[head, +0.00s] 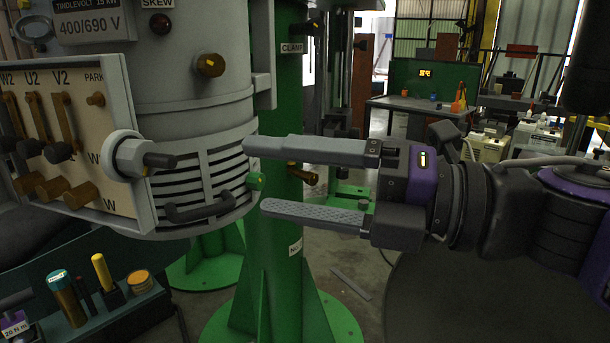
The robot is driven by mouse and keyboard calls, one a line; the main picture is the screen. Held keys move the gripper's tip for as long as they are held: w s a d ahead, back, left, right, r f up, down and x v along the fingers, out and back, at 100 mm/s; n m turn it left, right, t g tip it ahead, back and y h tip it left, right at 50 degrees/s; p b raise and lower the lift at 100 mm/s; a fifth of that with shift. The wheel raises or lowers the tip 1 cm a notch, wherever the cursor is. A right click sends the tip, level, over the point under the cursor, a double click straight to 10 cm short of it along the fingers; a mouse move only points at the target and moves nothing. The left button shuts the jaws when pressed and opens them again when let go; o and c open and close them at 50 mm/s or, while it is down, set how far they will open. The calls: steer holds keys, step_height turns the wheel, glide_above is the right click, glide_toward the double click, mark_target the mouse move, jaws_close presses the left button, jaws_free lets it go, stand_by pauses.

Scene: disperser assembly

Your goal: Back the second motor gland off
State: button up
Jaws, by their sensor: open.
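A large grey hex gland (130,155) sticks out of the right side of the motor's open terminal box (75,130); a dark stub projects from it to the right. I see only this one gland clearly and cannot tell whether it is the second. My gripper (260,176) comes in from the right, open and empty, its two long grey fingers pointing left. It is apart from the gland, to its right.
A dark curved handle (200,208) sits below the gland. A brass knob (210,65) is above it. The green column (285,215) stands behind my fingers. A dark tool tray (110,310) with several tools is at lower left. A workbench (420,105) stands far back.

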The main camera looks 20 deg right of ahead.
steer(key=shift+v, duration=1.2)
steer(key=w+d+r+m+t+h+p, duration=0.1)
steer(key=w+d+r+m+t+h, duration=0.35)
steer(key=w+r+m+t, duration=0.3)
steer(key=w+d+f+m+h+p, duration=0.25)
steer(key=w+d+m+h, duration=0.35)
steer(key=m+h, duration=0.6)
step_height(320, 180, down, 11)
steer(key=s+d+m+g+h, duration=0.15)
steer(key=m+g, duration=0.35)
steer(key=m, duration=0.5)
steer(key=s+a+f+m+g+y+p, duration=0.1)
steer(key=s+a+f+m+g+y, duration=0.2)
steer(key=s+a+f+g, duration=0.4)
steer(key=shift+s+a+f, duration=0.25)
steer(key=shift+s+f, duration=0.25)
steer(key=shift+f, duration=0.5)
